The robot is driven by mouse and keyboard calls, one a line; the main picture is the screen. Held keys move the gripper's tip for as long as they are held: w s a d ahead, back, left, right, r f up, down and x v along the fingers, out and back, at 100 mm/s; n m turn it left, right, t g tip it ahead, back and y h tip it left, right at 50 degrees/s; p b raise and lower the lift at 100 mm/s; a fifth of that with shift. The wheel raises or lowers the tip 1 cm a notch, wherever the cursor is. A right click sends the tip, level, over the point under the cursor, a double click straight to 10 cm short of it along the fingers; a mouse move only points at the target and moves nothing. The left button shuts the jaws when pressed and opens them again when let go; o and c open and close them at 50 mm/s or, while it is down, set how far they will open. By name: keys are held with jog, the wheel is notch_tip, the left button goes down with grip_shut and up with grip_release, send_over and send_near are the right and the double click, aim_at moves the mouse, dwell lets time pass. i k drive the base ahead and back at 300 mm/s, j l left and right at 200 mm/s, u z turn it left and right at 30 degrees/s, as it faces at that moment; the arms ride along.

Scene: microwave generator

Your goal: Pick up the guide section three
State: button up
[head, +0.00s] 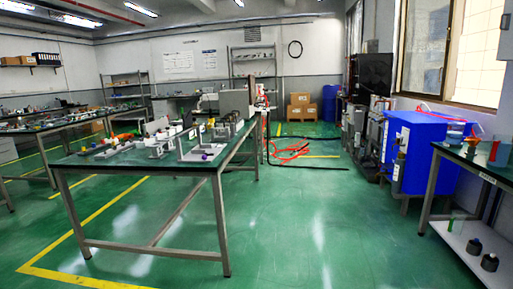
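A long green-topped table (108,162) stands at the left middle, some way off. Several small grey metal parts (165,147) stand on its top, some upright with openings. A light tray-like part (203,153) lies near the table's right front corner, with a small dark purple thing on it. The parts are too small for me to tell which is the guide section three, and I read no label on them. My gripper is not in view, so its state does not show.
Green floor (300,230) is open in front and to the right of the table. Red hose (290,152) and black cable lie behind it. A blue tank (408,150) and a side bench (475,168) line the right. Another bench (40,125) stands at the left.

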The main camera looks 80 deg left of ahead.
aim_at(158, 153)
jog(key=u, duration=3.15)
